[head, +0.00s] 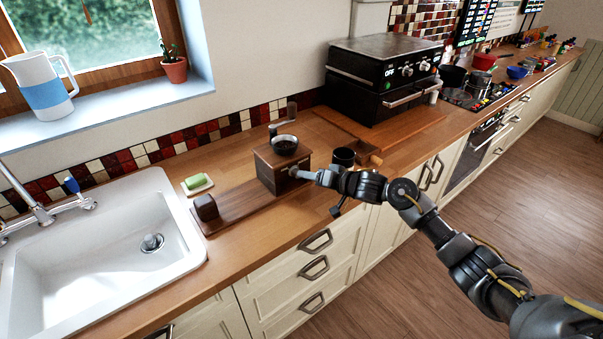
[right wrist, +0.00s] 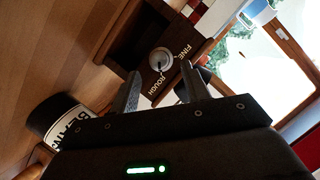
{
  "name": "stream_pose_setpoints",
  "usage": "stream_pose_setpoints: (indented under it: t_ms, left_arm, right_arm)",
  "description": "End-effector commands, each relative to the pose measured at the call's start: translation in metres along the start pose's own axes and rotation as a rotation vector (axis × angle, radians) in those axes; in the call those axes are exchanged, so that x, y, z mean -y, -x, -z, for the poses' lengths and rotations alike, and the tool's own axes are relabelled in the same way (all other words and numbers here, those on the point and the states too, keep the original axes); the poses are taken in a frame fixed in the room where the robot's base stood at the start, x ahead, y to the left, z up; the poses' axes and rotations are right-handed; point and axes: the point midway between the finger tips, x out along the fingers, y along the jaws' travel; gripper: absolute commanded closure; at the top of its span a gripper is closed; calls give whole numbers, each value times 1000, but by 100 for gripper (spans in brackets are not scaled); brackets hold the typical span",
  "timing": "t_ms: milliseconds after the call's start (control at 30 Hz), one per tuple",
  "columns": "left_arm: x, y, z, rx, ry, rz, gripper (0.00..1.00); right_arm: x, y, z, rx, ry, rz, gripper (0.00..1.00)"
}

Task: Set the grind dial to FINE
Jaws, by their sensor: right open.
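The coffee grinder (head: 270,165) is a brown wooden box with a dark bowl and a crank on top, on the counter. Its round silver grind dial (right wrist: 161,61) is on the side facing my right gripper, with the words FINE and ROUGH beside it. I cannot tell which word the dial points to. My right gripper (head: 308,175) is at that side of the grinder. In the right wrist view its two fingers (right wrist: 162,88) are apart, with the dial just beyond and between their tips. I cannot tell whether they touch it. My left gripper is not in view.
A black canister (right wrist: 62,117) with a white label, partly reading BEANS, stands near the gripper. A dark wooden board (head: 235,205) with a brown block lies left of the grinder.

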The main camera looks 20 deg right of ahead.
Motion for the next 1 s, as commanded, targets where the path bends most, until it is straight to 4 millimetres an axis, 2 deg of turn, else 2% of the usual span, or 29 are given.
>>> stream_pose_setpoints:
  t_ms: [100, 300, 667, 1000]
  left_arm:
    - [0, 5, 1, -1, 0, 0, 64]
    - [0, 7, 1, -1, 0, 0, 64]
    - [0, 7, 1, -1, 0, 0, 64]
    - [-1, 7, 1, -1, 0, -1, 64]
  right_arm:
    - [1, -20, 1, 0, -1, -1, 53]
    - [0, -38, 1, 0, 0, -1, 53]
    - [0, -42, 0, -1, 2, -1, 55]
    - [0, -42, 0, -1, 1, -1, 98]
